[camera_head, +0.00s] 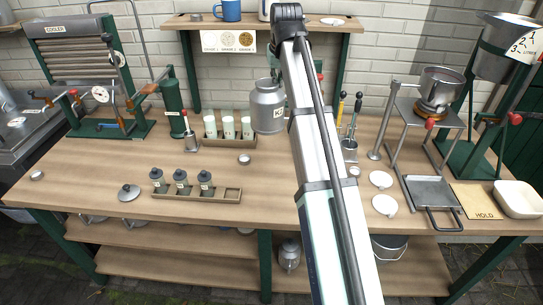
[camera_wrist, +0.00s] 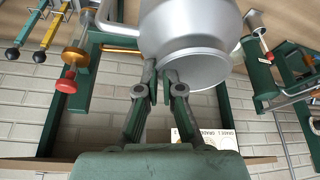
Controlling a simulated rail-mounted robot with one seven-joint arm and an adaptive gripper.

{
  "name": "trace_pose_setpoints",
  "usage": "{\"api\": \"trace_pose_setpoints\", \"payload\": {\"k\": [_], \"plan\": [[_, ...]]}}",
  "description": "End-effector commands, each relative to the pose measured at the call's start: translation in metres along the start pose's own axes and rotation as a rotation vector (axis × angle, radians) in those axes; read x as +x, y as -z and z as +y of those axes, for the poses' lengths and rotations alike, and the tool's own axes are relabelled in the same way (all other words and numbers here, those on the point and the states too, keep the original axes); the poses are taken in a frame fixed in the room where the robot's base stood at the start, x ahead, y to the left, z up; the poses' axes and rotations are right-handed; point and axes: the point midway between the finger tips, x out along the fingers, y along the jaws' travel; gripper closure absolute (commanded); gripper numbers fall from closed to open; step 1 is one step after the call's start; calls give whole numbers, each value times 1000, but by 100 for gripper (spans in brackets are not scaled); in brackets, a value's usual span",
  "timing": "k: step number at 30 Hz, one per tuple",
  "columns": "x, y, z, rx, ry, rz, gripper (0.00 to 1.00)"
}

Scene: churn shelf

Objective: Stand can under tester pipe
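The head view does not show clearly whether the can's base touches the bench. A green stand with a red knob (camera_head: 320,77) is partly hidden behind my arm. The wrist view shows a brass-coloured pipe (camera_wrist: 120,48) and red knob (camera_wrist: 66,86) beside the can.
A rack of white-and-green bottles (camera_head: 228,128) stands left of the can. A green cylinder (camera_head: 173,100) is farther left. Tools with yellow and black handles (camera_head: 350,120) stand right of my arm. A wooden tray with small dark bottles (camera_head: 180,190) is at the front. A shelf (camera_head: 190,22) hangs above.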

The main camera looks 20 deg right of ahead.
Motion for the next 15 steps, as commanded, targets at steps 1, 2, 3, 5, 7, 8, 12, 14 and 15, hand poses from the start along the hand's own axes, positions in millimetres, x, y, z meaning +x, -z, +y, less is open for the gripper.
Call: {"api": "trace_pose_setpoints", "payload": {"k": [1,2,3,5,7,8,12,14,15], "plan": [[0,1,0,-3,2,2,100],[2,0,0,-5,2,1,100],[6,-3,0,-8,3,0,100],[13,-8,-1,-12,3,-2,100],[22,-12,-1,-13,3,-1,100],[27,-15,-1,-13,3,-1,100],[53,-26,-1,-13,3,-3,100],[64,-29,-2,-13,3,-1,100],[72,-33,-2,-13,3,-3,100]]}}
